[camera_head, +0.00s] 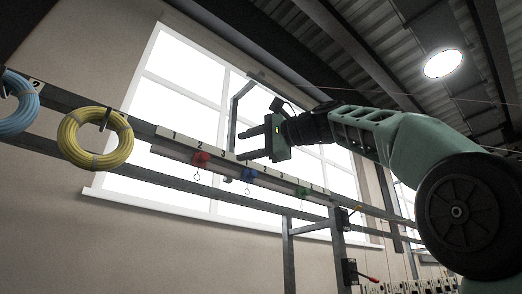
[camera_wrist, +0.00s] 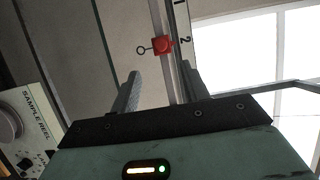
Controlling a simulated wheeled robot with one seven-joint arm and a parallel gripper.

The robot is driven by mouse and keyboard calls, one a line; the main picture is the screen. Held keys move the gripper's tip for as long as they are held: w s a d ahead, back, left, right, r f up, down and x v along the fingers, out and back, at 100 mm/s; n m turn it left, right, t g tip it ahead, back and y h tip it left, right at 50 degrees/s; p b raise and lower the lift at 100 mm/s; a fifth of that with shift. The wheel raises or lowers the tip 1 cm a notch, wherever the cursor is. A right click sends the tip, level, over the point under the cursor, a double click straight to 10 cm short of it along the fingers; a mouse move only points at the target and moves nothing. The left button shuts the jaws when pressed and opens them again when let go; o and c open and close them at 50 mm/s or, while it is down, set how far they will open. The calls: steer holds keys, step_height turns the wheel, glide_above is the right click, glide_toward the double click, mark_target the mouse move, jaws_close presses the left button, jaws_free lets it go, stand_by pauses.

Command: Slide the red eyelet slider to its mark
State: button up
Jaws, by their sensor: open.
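The red eyelet slider (camera_head: 200,158) sits on the overhead rail, under the numeral 2 of the left label strip (camera_head: 184,138), with its ring hanging below. In the wrist view the red slider (camera_wrist: 162,45) is beside the numeral 2, its ring pointing left, ahead of the fingertips. My gripper (camera_head: 241,144) is open and empty, right of the red slider in the head view, with its fingers pointing left. In the wrist view the gripper's fingers (camera_wrist: 160,70) stand apart on either side of the rail's line. The fingers do not appear to touch the slider.
A blue slider (camera_head: 249,174) and a green slider (camera_head: 303,191) sit farther right along the rail. A yellow coil (camera_head: 95,138) and a blue coil (camera_head: 17,103) hang at left. A bent grey bracket (camera_head: 234,110) rises behind my gripper. A sample reel (camera_wrist: 25,120) shows at lower left.

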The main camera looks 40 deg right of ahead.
steer(key=v, duration=0.3)
steer(key=shift+s+d, duration=0.1)
steer(key=shift+s, duration=0.2)
stand_by(0.3)
